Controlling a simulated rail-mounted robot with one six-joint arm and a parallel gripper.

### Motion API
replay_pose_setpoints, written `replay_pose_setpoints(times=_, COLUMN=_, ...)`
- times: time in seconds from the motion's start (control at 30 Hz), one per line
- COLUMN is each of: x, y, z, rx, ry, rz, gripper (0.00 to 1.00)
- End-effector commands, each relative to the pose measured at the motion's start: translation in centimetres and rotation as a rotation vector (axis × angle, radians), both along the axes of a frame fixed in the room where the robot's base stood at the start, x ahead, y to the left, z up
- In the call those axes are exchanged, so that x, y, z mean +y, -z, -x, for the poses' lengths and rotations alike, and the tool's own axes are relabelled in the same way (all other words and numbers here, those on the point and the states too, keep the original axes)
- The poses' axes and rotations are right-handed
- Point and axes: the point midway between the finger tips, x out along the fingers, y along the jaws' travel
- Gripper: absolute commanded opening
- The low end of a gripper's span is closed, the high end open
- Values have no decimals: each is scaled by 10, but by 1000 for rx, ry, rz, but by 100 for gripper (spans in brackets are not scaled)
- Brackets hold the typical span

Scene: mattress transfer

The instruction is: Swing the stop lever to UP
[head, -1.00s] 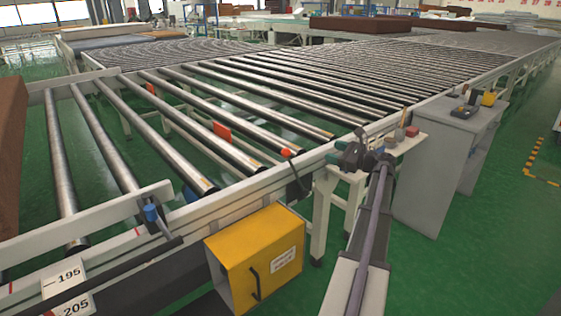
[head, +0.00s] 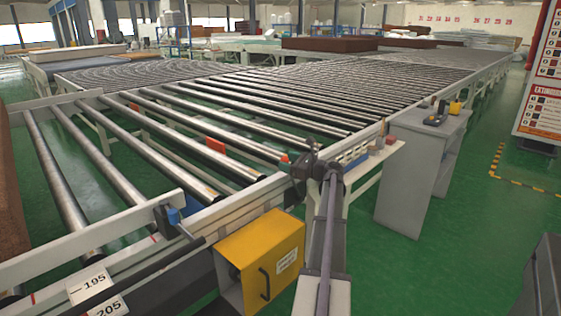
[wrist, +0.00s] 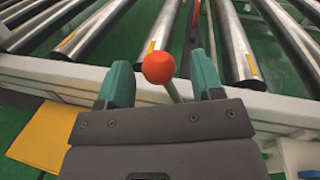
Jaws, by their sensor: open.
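The stop lever's orange ball knob (wrist: 158,67) shows in the wrist view on a pale rod that slants down to the right. My gripper (wrist: 163,76) has two teal fingers spread apart. The knob appears between them in the picture, with gaps on both sides; I see no grip on it. In the head view the small orange knob (head: 284,158) is at the near rail of the roller conveyor, just left of my gripper (head: 298,166). The lever's base is hidden behind my gripper, and no UP label is readable.
Metal rollers (head: 230,130) lie beyond the white rail (head: 235,205). A yellow box (head: 258,262) hangs below the rail at front. A small shelf with coloured blocks (head: 350,157) and a grey cabinet (head: 415,180) stand to the right. Green floor is open farther right.

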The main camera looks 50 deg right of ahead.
Motion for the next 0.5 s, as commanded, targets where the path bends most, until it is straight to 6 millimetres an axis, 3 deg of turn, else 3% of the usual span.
replay_pose_setpoints(times=0.1, x=2, y=0, z=-22, rx=0, ry=-2, rz=0, gripper=60)
replay_pose_setpoints(times=0.2, x=3, y=0, z=-31, rx=0, ry=0, rz=0, gripper=60)
replay_pose_setpoints(times=0.47, x=3, y=0, z=-33, rx=0, ry=0, rz=0, gripper=60)
replay_pose_setpoints(times=0.5, x=3, y=0, z=-33, rx=0, ry=0, rz=0, gripper=57)
